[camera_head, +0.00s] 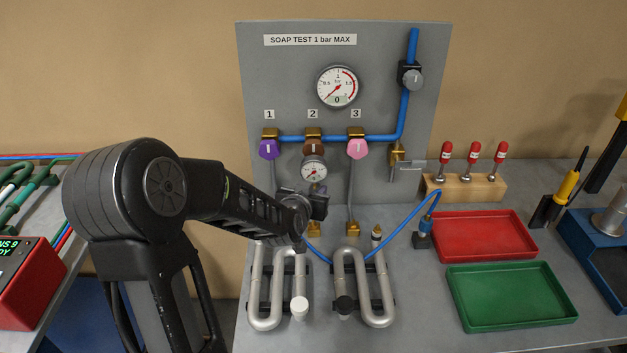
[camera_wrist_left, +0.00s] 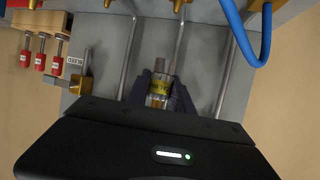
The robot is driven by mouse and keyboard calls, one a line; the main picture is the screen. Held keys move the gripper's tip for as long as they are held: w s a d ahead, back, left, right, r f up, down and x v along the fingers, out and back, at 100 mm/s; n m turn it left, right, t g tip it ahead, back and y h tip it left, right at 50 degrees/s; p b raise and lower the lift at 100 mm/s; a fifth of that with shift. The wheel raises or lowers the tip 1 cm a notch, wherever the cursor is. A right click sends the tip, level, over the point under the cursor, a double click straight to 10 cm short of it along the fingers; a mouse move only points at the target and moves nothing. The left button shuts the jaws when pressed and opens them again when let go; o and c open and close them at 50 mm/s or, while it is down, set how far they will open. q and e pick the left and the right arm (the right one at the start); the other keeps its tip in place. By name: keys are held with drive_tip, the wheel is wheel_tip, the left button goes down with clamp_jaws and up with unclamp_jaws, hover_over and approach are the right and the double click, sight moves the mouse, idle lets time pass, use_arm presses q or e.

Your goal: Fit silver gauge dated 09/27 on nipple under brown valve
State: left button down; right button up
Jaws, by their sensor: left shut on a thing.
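The brown valve (camera_head: 313,147) is the middle one of three valves on the grey panel, under the number 2. A small round gauge (camera_head: 313,170) with a white dial and a silver rim is just below it. My left gripper (camera_head: 316,190) comes up from below and is shut on the gauge's lower part. In the left wrist view the fingers (camera_wrist_left: 160,92) close around a silver body with a yellow label (camera_wrist_left: 159,87); its date is not readable. The nipple is hidden, so I cannot tell whether the gauge sits on it. My right gripper is not in view.
Purple (camera_head: 269,149) and pink (camera_head: 357,148) valves flank the brown one. Silver coils (camera_head: 280,290) stand below on the bench. A blue hose (camera_head: 405,225) curves right. Red (camera_head: 485,235) and green (camera_head: 510,297) trays lie empty. A wooden block (camera_head: 465,187) holds red-topped pins.

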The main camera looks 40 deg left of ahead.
use_arm(q)
drive_tip(key=shift+s+d+r, duration=0.1)
drive_tip(key=shift+f+b, duration=1.55)
drive_tip(key=shift+f, duration=0.9)
drive_tip(key=shift+f+b, duration=0.1)
drive_tip(key=shift+b, duration=0.2)
drive_tip(key=shift+f+b, duration=0.95)
drive_tip(key=shift+b, duration=0.15)
